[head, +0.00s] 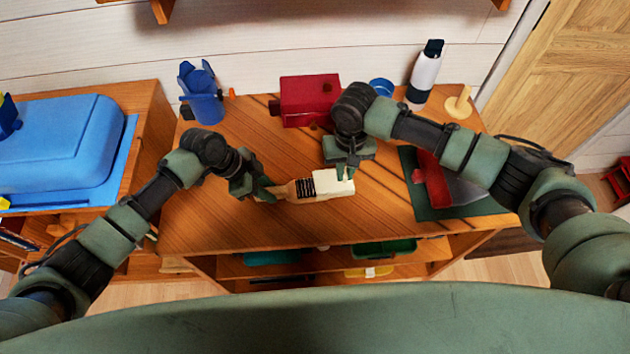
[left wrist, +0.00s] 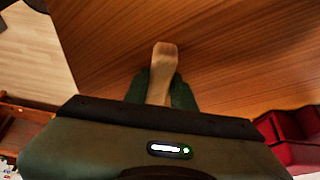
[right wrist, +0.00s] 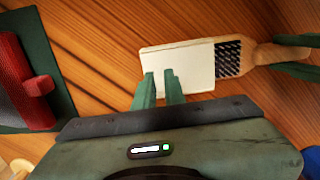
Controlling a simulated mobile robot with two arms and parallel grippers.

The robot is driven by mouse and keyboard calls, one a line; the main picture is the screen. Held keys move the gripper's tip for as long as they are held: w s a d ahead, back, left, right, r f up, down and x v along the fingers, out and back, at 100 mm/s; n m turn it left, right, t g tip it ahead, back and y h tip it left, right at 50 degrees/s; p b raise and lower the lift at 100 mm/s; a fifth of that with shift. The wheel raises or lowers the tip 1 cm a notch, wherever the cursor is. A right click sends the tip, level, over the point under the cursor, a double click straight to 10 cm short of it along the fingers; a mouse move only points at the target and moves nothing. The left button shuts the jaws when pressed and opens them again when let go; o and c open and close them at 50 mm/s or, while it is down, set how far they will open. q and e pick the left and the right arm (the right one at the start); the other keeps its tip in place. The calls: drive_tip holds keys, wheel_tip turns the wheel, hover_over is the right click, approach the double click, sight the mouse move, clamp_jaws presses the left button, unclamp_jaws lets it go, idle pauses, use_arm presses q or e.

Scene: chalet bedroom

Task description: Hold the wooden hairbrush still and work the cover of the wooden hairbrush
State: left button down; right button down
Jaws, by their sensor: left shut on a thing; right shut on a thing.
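The wooden hairbrush (head: 293,190) lies across the middle of the table, its handle to the left in the head view. My left gripper (head: 268,191) is shut on the handle, whose end shows in the left wrist view (left wrist: 163,62). A cream cover (head: 327,183) sits over the outer part of the brush head. A strip of dark bristles (right wrist: 228,60) is bare between cover and handle. My right gripper (head: 345,173) is shut on the cover's edge, with its fingers in front of the cover (right wrist: 190,62) in the right wrist view. The brush head under the cover is hidden.
A red box (head: 308,98), a blue cup with blue pieces (head: 203,100) and a white bottle (head: 424,72) stand at the back. A green mat (head: 425,205) with a red-handled tool (head: 432,180) lies at the right. The table's front edge is close to the brush.

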drive_tip(key=shift+w+d, duration=0.15)
drive_tip(key=shift+d, duration=2.2)
drive_tip(key=c, duration=1.4)
unclamp_jaws()
drive_tip(key=shift+c, duration=0.2)
use_arm(q)
drive_tip(key=c, duration=1.1)
unclamp_jaws()
use_arm(e)
wheel_tip(320, 180, up, 6)
use_arm(q)
drive_tip(key=shift+r, duration=0.1)
drive_tip(key=v, duration=1.1)
drive_tip(key=shift+a+r, duration=0.2)
drive_tip(key=shift+r, duration=0.1)
